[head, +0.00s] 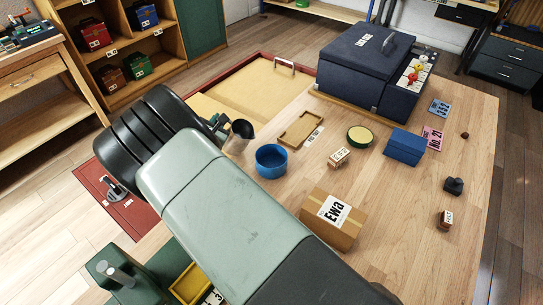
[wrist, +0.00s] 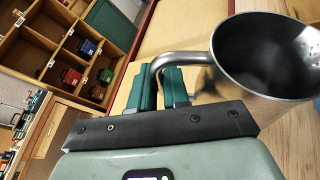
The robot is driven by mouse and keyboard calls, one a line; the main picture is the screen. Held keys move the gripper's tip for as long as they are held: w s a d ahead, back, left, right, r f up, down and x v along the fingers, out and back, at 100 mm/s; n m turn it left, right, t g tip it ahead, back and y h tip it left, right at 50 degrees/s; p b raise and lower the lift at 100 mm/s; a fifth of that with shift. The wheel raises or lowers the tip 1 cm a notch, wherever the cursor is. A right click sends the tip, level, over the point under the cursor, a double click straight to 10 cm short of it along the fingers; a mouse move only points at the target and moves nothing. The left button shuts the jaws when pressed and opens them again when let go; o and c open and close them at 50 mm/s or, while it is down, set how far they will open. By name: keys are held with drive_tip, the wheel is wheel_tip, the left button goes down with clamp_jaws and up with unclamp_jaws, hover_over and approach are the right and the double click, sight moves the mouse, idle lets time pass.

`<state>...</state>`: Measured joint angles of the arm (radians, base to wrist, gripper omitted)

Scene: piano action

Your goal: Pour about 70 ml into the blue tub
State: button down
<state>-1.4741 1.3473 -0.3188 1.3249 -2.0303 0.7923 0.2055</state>
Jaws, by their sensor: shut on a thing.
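The blue tub (head: 271,162) is a round open container standing on the wooden table, and its visible inside looks empty. My gripper (head: 217,124) is to the left of the tub in the head view, partly hidden behind my arm. In the wrist view my gripper (wrist: 174,88) is shut on the handle of a metal jug (wrist: 262,65). The jug also shows in the head view (head: 240,137), just up and left of the tub, with its mouth tilted. Its inside looks dark, and I cannot tell the liquid level. No stream shows.
A wooden tray (head: 281,141) lies behind the tub. A cardboard box marked Ewa (head: 345,212), a small labelled block (head: 339,157), a round green-rimmed dish (head: 360,136) and a blue box (head: 405,147) stand to the right. A large dark blue case (head: 345,72) is at the back.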

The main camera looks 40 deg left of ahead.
drive_tip(key=shift+s+a+f+n+h, duration=0.15)
drive_tip(key=shift+a+f+n+h, duration=0.5)
drive_tip(key=shift+a+f+n, duration=0.4)
drive_tip(key=shift+s+a+f+n+h, duration=0.1)
drive_tip(key=shift+a+f+n+h, duration=0.65)
drive_tip(key=shift+f, duration=0.4)
drive_tip(key=shift+a, duration=0.1)
